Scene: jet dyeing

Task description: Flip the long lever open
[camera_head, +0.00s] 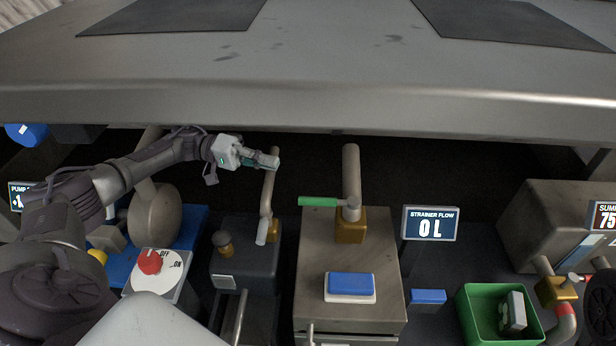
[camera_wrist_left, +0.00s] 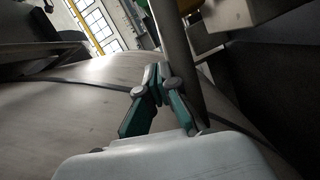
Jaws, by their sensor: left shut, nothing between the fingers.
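A lever with a long green handle (camera_head: 318,201) points left from a brass valve (camera_head: 350,226) on a vertical pipe above a metal cabinet. I cannot tell for sure which is the long lever; the green one looks longer. My left gripper (camera_head: 270,160) is shut and empty at the top of the left pipe (camera_head: 267,190), up and left of the green handle. In the left wrist view the fingers (camera_wrist_left: 156,80) are close beside a pipe (camera_wrist_left: 182,60); contact is unclear. My right gripper is out of view.
A wide metal surface (camera_head: 330,60) overhangs the workspace. A blue button (camera_head: 351,284) sits on the cabinet (camera_head: 318,260). A strainer flow display (camera_head: 431,223) reads 0 L. A green bin (camera_head: 470,312) stands at right, a red switch (camera_head: 149,262) at left.

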